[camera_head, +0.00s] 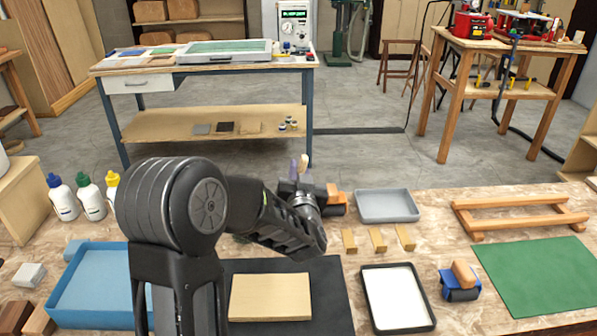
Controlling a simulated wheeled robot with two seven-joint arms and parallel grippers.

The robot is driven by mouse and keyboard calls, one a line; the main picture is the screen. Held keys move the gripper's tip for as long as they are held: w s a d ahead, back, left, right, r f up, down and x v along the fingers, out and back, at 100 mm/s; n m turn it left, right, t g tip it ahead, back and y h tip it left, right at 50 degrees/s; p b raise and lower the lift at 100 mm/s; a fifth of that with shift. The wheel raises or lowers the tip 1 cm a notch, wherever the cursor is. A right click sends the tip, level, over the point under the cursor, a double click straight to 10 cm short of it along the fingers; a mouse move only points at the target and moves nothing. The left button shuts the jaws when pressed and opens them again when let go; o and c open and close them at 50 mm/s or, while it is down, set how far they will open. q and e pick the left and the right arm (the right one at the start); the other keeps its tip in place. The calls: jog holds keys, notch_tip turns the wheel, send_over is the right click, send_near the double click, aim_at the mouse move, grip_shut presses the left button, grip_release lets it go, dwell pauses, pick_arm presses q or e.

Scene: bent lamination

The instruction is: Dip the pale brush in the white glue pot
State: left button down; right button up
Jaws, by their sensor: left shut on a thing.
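My left gripper (306,191) is over the middle of the near workbench, its arm crossing in from the left. It is shut on a slim pale piece that looks like the pale brush (304,162), whose light end stands up above the fingers. The arm and fingers hide the rest of it. I cannot make out the white glue pot for certain; a white rounded thing (3,160) is cut off at the left edge. My right gripper is not in view.
Near bench: blue tray (62,310), bottles (90,200), pale board (270,297) on a black mat, black-rimmed tray with white inside (429,315), grey tray (388,206), wooden blocks (377,240), blue roller (461,283), green mat (540,275), wooden frame (520,215).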

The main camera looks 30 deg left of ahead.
pick_arm(q)
jog(key=shift+r+p, duration=1.95)
jog(key=shift+r, duration=0.95)
